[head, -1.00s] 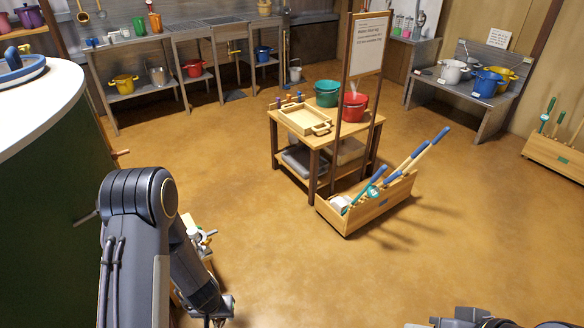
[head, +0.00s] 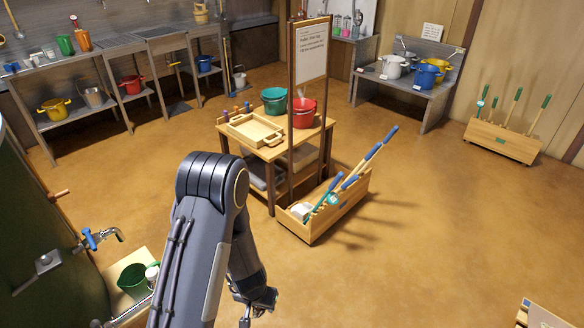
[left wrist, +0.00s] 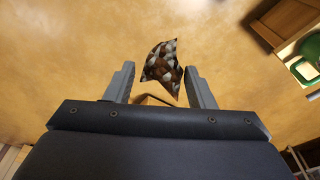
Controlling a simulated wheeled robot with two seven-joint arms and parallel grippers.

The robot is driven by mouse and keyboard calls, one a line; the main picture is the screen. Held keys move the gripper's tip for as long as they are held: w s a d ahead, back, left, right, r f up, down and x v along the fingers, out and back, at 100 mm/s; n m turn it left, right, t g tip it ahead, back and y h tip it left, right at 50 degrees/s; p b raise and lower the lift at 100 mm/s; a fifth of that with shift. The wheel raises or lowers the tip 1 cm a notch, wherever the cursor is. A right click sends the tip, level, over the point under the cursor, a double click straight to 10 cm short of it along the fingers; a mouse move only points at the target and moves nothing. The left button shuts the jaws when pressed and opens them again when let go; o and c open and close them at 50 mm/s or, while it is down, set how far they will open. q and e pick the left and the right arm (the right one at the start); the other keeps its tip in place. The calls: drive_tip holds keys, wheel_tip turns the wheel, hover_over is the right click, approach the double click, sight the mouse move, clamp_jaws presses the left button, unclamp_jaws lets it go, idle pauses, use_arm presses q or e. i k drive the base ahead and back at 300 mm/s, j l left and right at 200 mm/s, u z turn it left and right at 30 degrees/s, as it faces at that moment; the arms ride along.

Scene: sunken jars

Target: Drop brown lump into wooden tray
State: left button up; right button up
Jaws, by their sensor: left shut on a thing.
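A brown, black and white patterned lump (left wrist: 162,68) sits between the fingers of my left gripper (left wrist: 161,85) in the left wrist view. The gripper is shut on it, and the lump sticks out past the fingertips. In the head view my left gripper (head: 256,306) hangs low at the bottom, partly hidden by its own arm; the lump cannot be made out there. The wooden tray (head: 256,131) lies on a small wooden table (head: 231,152), farther away and higher in the picture than the gripper. It looks empty. My right gripper is not in view.
A green pot (head: 274,101) and a red pot (head: 304,113) stand beside the tray. A tool crate (head: 311,226) stands on the floor to the right. Open floor lies further right.

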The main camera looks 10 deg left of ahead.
sight(252, 133)
drive_tip(key=i+j+z, duration=0.2)
drive_tip(key=i+j, duration=0.15)
drive_tip(key=i+j+z, duration=0.2)
drive_tip(key=i+j, duration=0.15)
drive_tip(key=i+j+z, duration=0.2)
drive_tip(key=i+j, duration=0.15)
drive_tip(key=j, duration=0.15)
drive_tip(key=i+j+z, duration=0.2)
drive_tip(key=j, duration=0.3)
drive_tip(key=i+j, duration=0.2)
drive_tip(key=j, duration=0.15)
drive_tip(key=i+j, duration=0.2)
drive_tip(key=j, duration=0.15)
drive_tip(key=i+j, duration=0.2)
drive_tip(key=j, duration=0.15)
drive_tip(key=i+j, duration=0.2)
drive_tip(key=j, duration=0.15)
drive_tip(key=i+j, duration=0.2)
drive_tip(key=j, duration=0.2)
drive_tip(key=i+j, duration=0.2)
drive_tip(key=j, duration=0.15)
drive_tip(key=z, duration=0.05)
